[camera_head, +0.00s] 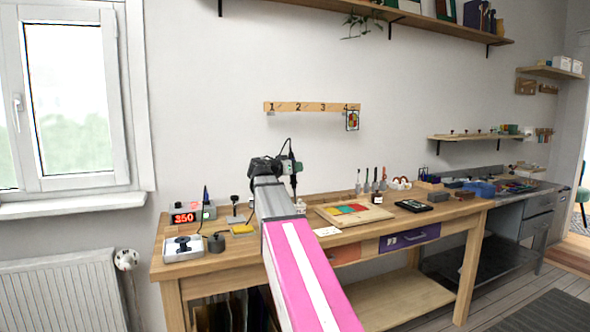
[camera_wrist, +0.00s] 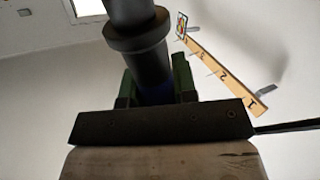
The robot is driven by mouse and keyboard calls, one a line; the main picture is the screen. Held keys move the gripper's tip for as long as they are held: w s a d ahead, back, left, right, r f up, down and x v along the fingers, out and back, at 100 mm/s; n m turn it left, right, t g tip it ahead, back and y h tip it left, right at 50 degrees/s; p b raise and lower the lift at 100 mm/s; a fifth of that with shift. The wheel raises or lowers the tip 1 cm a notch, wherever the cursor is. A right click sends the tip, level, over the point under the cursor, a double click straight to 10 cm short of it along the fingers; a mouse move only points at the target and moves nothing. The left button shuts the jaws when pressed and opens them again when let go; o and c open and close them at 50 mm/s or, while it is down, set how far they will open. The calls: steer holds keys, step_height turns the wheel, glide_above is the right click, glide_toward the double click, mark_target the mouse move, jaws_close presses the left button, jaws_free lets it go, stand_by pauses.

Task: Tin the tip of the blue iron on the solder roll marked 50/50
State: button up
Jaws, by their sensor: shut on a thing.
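My gripper (camera_head: 294,168) is raised above the back of the workbench, in front of the wall. In the wrist view its green fingers (camera_wrist: 156,88) are shut on a dark, collared handle (camera_wrist: 138,50), with a faint blue tint between the fingers. It looks like a soldering iron; its tip is not clearly visible. In the head view a black cable rises above my gripper. Small white and red rolls (camera_head: 400,183) stand at the back right of the bench, perhaps the solder rolls. I cannot read any 50/50 mark.
On the bench (camera_head: 384,227), a station displaying 350 (camera_head: 185,218), a white box (camera_head: 183,248) and a yellow sponge (camera_head: 242,229) stand left. A board with coloured panes (camera_head: 353,212) and a black tray (camera_head: 413,205) lie right. A numbered rail (camera_head: 311,107) hangs on the wall.

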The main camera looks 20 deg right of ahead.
steer(key=shift+f, duration=0.65)
stand_by(2.1)
